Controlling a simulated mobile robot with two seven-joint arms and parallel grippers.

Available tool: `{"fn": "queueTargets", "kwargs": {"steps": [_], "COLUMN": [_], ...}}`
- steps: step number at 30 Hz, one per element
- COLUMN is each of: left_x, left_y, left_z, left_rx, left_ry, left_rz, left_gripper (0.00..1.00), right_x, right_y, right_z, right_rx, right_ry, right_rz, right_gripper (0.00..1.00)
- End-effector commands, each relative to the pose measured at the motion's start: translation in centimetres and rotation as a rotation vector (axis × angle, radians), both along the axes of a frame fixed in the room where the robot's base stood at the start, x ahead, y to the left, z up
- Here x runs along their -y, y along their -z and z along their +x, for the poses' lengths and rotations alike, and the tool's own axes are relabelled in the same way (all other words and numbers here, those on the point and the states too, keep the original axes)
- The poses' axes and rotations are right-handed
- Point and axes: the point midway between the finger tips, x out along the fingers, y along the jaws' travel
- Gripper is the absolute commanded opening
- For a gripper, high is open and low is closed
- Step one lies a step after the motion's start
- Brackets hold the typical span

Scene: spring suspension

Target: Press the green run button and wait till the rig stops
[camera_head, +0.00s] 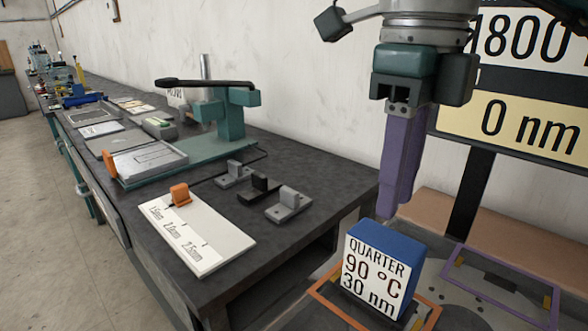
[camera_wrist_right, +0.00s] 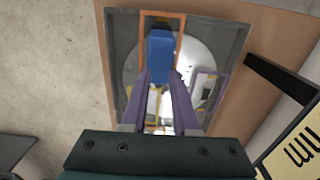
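I cannot make out a green run button in either view. My right gripper (camera_head: 392,203) hangs pointing down at the right of the head view, above and behind a blue block. In the right wrist view its two purple fingers (camera_wrist_right: 159,78) stand apart with nothing held between them. The blue block (camera_head: 387,238) has a white label reading "QUARTER 90 °C 30 nm" and stands within an orange frame (camera_head: 333,307). The block also shows beyond the fingertips in the wrist view (camera_wrist_right: 159,48). My left gripper is not in view.
A large display (camera_head: 530,85) behind reads "1800" and "0 nm". A purple frame (camera_head: 548,300) lies at right. The dark bench (camera_head: 268,243) at left holds a white thickness card (camera_head: 222,247), small grey fixtures (camera_head: 289,204) and a teal press (camera_head: 231,121).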

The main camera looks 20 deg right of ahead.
Motion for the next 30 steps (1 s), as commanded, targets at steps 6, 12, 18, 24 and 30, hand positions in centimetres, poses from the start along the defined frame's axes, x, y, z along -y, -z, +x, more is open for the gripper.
{"fn": "queueTargets", "kwargs": {"steps": [6, 12, 18, 24, 30], "left_x": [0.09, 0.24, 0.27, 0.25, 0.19], "left_y": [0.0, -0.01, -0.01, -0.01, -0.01], "left_z": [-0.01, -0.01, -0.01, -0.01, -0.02], "left_rx": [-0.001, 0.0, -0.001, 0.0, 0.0], "left_ry": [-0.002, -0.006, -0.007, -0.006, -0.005], "left_rz": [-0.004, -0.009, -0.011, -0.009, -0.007], "left_gripper": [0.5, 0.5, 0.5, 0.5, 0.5], "right_x": [-0.01, -0.01, -0.01, -0.01, 0.0], "right_y": [0.01, 0.01, 0.01, 0.01, 0.01], "right_z": [0.0, 0.0, 0.0, 0.0, 0.0], "right_rx": [0.0, 0.0, 0.0, 0.0, 0.0], "right_ry": [0.0, 0.0, 0.0, 0.0, 0.0], "right_rz": [0.0, 0.0, 0.0, 0.0, 0.0], "right_gripper": [0.02, 0.0, 0.0, 0.0, 0.0]}}
